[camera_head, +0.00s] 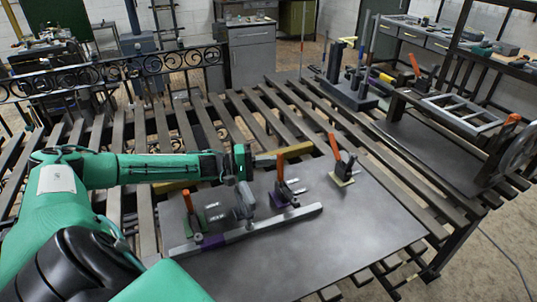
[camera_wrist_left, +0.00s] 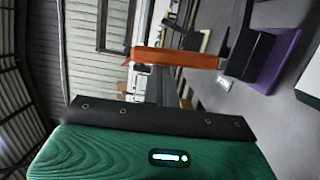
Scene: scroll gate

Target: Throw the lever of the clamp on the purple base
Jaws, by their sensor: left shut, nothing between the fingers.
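The clamp on the purple base (camera_head: 284,199) stands in the middle of the metal plate. Its orange lever (camera_head: 279,168) points up. In the left wrist view the purple base (camera_wrist_left: 279,62) is at the upper right, with the orange lever (camera_wrist_left: 175,58) extending left from the dark clamp body. My left gripper (camera_head: 273,160) is shut and empty, beside the upper part of this lever. I cannot tell whether they touch. My right gripper is not in view.
A clamp on a yellow-green base (camera_head: 343,181) with an orange lever stands to the right. Another orange-levered clamp (camera_head: 189,212) stands to the left. A grey bar (camera_head: 285,217) with a purple section lies in front. The plate's front right (camera_head: 350,240) is clear.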

